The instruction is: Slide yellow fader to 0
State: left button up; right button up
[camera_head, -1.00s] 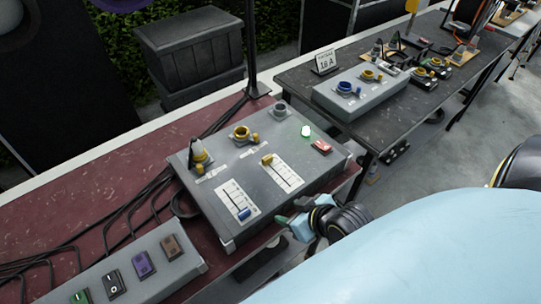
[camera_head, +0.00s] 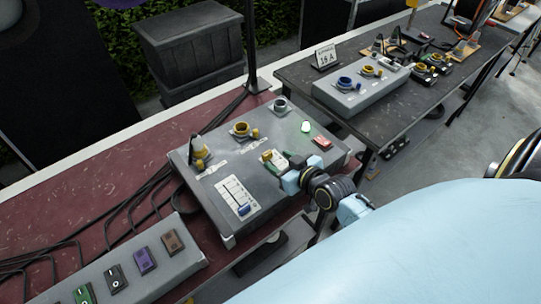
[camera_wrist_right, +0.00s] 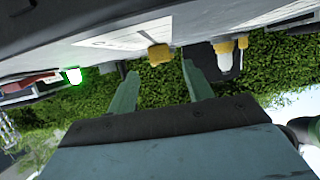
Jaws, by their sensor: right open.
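The yellow fader (camera_head: 267,156) is a small yellow knob at the far end of its white scale plate on the grey control box (camera_head: 215,210). My right gripper (camera_head: 276,163) is open over that plate, its green fingers close to the knob. In the right wrist view the yellow fader (camera_wrist_right: 160,54) shows between the tips of the two open fingers (camera_wrist_right: 160,70); whether either touches it I cannot tell. My right gripper and wrist cover most of the yellow fader's scale and slot. My left gripper is not in view.
A blue fader (camera_head: 243,209) sits at the near end of the other scale. A green lamp (camera_head: 306,127), a red switch (camera_head: 322,142) and yellow connectors (camera_head: 241,129) stand on the box. A switch panel (camera_head: 190,262) lies at lower left. A dark table (camera_head: 300,75) stands behind right.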

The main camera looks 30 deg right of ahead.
aim_at(269, 155)
jog(key=x, duration=0.5)
grip_shut()
dwell(0.3)
